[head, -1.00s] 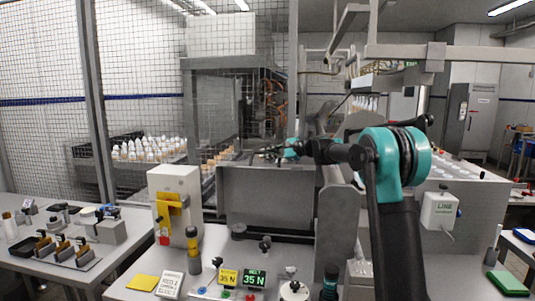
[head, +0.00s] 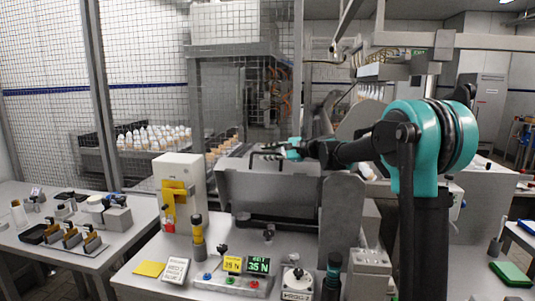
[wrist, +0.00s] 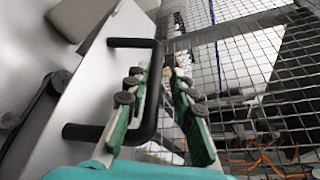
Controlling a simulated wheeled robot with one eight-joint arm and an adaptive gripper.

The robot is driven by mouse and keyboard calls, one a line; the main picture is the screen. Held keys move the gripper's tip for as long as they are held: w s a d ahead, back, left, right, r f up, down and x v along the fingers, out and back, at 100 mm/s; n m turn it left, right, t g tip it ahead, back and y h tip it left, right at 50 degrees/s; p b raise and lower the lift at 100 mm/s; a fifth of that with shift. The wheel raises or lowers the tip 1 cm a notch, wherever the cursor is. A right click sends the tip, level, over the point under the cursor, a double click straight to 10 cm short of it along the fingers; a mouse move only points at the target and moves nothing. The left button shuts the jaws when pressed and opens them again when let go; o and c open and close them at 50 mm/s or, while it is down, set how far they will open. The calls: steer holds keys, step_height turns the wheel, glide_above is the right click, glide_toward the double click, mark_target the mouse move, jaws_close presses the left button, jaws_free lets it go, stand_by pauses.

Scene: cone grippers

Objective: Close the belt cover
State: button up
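The belt cover (head: 270,188) is a grey metal panel at the middle of the head view, raised and tilted, with a dark gap below its lower edge. In the wrist view the cover (wrist: 92,95) is a pale slanted plate with a black U-shaped handle (wrist: 155,95). My gripper (wrist: 164,78) has its two green-and-grey fingers apart, with the handle's long bar between them. Contact with the bar is not clear. In the head view my gripper (head: 270,154) is small at the cover's top edge, and its fingertips are hard to make out.
A grey side plate (head: 342,212) stands right of the cover. A white box with a yellow switch (head: 180,185) stands to its left. The front console has knobs and a green display (head: 258,265). Wire mesh (head: 140,60) stands behind.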

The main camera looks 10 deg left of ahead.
steer(key=shift+o, duration=0.3)
steer(key=v, duration=1.2)
